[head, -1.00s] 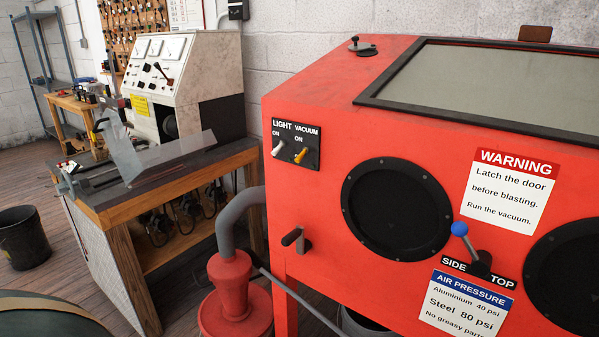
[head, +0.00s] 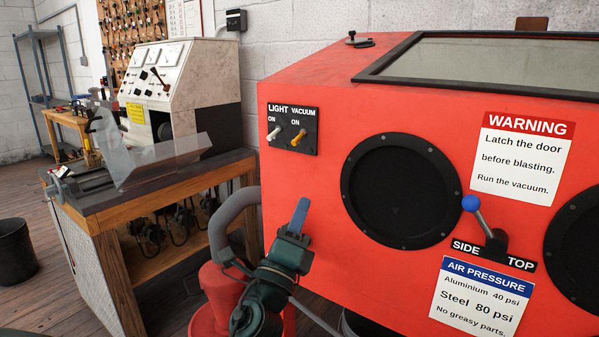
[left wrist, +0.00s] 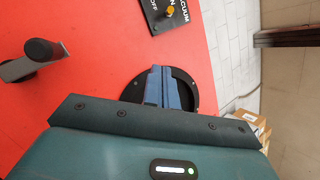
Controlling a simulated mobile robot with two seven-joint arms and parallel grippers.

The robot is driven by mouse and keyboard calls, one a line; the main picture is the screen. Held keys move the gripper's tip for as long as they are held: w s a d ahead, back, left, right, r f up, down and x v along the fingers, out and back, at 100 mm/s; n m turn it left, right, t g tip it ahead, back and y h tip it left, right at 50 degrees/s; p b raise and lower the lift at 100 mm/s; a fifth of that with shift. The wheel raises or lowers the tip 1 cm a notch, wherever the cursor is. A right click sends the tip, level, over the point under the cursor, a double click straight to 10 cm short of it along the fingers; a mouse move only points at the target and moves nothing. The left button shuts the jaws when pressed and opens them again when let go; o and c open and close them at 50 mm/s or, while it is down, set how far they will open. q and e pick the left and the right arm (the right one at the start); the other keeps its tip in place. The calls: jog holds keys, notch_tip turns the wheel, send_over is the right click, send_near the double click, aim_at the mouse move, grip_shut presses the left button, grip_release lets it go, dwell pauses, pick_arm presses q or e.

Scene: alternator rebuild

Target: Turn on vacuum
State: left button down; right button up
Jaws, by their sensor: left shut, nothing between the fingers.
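The switch panel (head: 307,148) is a black plate on the front of the red blast cabinet. It has a yellow vacuum toggle (head: 299,138) on the right and a pale light toggle (head: 273,133) on the left; I cannot tell surely whether the vacuum toggle is on. My left gripper (head: 299,215) is below the panel, in front of the cabinet, with its blue fingers shut and empty, pointing up. In the left wrist view the fingers (left wrist: 163,88) are apart from the panel (left wrist: 158,25), and the yellow toggle (left wrist: 168,12) shows at the top edge. My right gripper is not in view.
Black round ports (head: 397,190), a blue-knobbed lever (head: 483,217) and a warning sign (head: 522,158) are on the cabinet front. A dark handle (left wrist: 35,55) sticks out in the left wrist view. A grey hose (head: 228,210) runs below. A test bench (head: 150,190) stands left.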

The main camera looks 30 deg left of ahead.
aim_at(299, 138)
pick_arm(q)
jog(key=shift+r, duration=0.15)
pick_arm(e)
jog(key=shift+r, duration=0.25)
pick_arm(q)
jog(key=p+x, duration=0.3)
jog(key=x, duration=0.6)
jog(key=shift+w+a+r, duration=0.1)
jog(key=shift+w+r, duration=0.15)
jog(key=shift+r, duration=0.05)
jog(key=a+p, duration=0.1)
jog(key=a+r+p, duration=0.1)
jog(key=shift+s+a+r, duration=0.1)
jog(key=shift+a+r, duration=0.35)
jog(key=shift+a, duration=0.25)
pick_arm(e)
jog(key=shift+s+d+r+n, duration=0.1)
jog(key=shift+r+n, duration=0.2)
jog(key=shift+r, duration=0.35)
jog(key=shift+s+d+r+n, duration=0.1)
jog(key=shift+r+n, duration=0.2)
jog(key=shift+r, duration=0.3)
pick_arm(q)
jog(key=shift+s, duration=0.1)
